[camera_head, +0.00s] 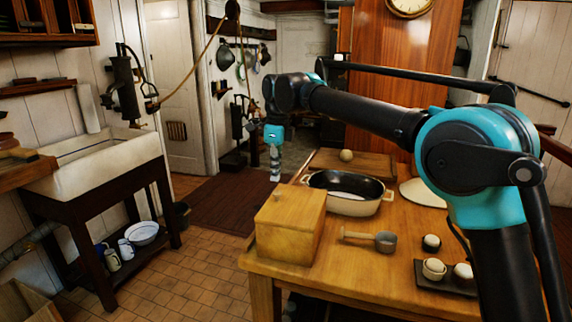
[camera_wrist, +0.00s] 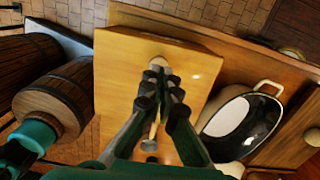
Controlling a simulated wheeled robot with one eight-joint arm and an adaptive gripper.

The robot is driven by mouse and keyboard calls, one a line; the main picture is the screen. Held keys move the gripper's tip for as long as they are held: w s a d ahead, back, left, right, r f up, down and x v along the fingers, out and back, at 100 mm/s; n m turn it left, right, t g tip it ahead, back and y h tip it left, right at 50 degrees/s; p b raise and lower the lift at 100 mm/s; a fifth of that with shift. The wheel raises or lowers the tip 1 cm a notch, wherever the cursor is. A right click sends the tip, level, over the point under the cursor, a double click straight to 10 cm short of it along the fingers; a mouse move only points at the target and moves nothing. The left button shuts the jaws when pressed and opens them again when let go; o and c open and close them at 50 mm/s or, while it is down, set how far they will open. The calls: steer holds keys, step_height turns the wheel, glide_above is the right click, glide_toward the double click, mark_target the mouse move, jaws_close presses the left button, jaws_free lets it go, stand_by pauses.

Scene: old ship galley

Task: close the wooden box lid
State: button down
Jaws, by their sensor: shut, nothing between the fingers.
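The wooden box (camera_head: 290,225) stands at the near left corner of the table. Its lid (camera_head: 292,206) looks flat on top, with no clear gap showing; a small knob sits near its edge. In the wrist view the box's pale wooden top (camera_wrist: 122,75) lies below my gripper (camera_wrist: 160,75), and a round knob shows just beyond the fingertips. In the head view my gripper (camera_head: 275,176) points down, above the level of the lid and apart from it. Its fingers are together and hold nothing. The inside of the box is hidden.
To the right of the box are an oval black-and-cream pan (camera_head: 345,195), a grey scoop (camera_head: 384,241) and a dark tray (camera_head: 440,284) with small cups. A cutting board (camera_head: 375,163) lies behind. In the wrist view, wooden barrels (camera_wrist: 62,98) stand at the left.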

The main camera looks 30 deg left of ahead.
glide_above(270, 199)
steer(key=shift+a+f, duration=0.15)
steer(key=shift+f, duration=1.95)
steer(key=shift+w, duration=0.1)
